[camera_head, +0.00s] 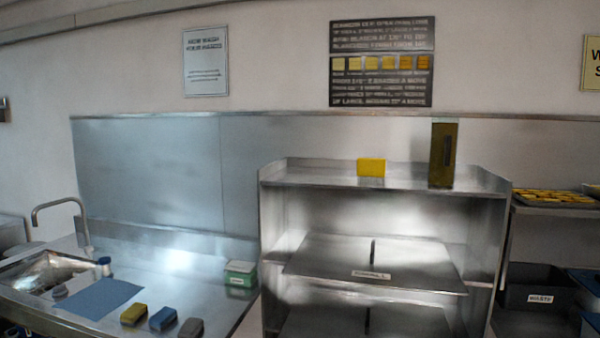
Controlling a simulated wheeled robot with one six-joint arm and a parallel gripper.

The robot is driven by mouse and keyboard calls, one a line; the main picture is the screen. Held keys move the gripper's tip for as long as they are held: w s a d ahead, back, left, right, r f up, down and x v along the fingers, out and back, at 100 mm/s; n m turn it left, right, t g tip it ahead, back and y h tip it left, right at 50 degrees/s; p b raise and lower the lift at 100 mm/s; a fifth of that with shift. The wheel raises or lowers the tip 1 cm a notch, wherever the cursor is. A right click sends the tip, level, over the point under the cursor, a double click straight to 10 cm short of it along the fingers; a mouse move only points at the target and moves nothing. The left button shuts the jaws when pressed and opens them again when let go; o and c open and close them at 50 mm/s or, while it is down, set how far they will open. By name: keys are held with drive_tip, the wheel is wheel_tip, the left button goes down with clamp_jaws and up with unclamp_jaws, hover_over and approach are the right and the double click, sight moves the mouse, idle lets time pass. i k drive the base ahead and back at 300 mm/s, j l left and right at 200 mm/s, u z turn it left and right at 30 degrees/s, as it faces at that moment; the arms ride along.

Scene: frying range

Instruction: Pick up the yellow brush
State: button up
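A small dark-yellow block-shaped item (134,314), which looks like the yellow brush, lies on the steel counter at the lower left. Its bristles cannot be made out. It is the leftmost of a row of three, with a blue one (163,318) and a grey one (191,327) to its right, close together. A brighter yellow box-like block (371,167) stands on top of the steel shelf unit. My gripper is not in view.
The steel counter (190,283) holds a blue mat (98,298), a green-and-white box (240,273) and a sink with a tap (84,235). The shelf unit (485,180) stands right of the counter, with a tall dark-yellow container (443,154) on top. A dark bin (535,288) stands farther right.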

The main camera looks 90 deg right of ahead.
sight(366, 167)
drive_tip(key=z, duration=3.45)
